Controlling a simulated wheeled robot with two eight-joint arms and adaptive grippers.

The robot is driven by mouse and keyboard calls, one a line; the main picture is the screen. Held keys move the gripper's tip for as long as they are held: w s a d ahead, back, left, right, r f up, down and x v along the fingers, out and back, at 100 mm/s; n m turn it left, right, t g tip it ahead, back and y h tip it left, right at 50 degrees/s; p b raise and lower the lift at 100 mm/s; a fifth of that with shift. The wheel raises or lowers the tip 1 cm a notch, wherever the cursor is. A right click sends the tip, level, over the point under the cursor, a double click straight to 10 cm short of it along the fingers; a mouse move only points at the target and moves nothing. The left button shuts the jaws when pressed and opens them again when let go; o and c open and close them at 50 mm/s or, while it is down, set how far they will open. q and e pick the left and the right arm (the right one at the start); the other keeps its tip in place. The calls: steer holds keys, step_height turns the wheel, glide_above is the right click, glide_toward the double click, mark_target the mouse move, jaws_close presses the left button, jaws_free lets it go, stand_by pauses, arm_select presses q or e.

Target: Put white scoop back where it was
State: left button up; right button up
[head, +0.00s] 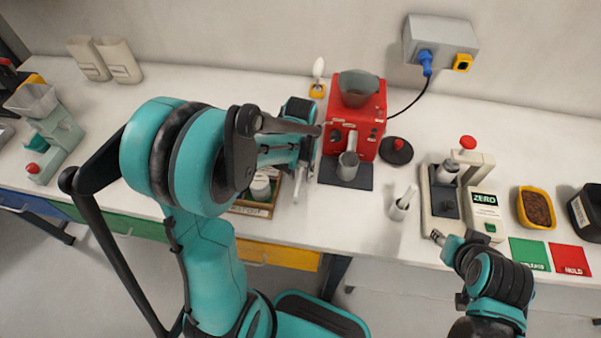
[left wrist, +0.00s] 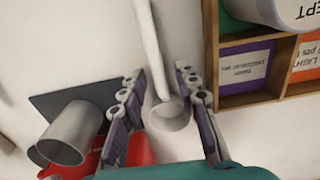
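The white scoop (left wrist: 170,116) shows in the left wrist view, with its cup between my left gripper's fingers and its long handle running up to the top edge. In the head view its pale handle (head: 297,188) shows below my left gripper (head: 300,165), between the crate and the red machine. The fingers of my left gripper (left wrist: 162,75) stand apart on either side of the scoop. I cannot tell whether they press on it or whether it touches the table. My right gripper (head: 437,238) is at the front of the scale; its fingertips are too small to read.
A wooden crate (left wrist: 250,100) with labelled compartments is beside the scoop. The red machine (head: 367,127) stands behind a dark mat (head: 333,178) with a metal cup (head: 347,167). A white tool stands in a yellow holder (head: 317,90). A small cup (head: 398,210) is near the front edge.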

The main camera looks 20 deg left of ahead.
mark_target(301, 174)
arm_select(q)
step_height(301, 174, up, 12)
steer(key=p, duration=0.4)
steer(key=s+d+r+m+t, duration=0.1)
steer(key=s+d+r+t, duration=0.1)
steer(key=s, duration=0.3)
steer(key=s+d+r+m+t, duration=0.2)
steer(key=s+t, duration=0.3)
steer(key=shift+d+r, duration=0.15)
steer(key=shift+r, duration=0.2)
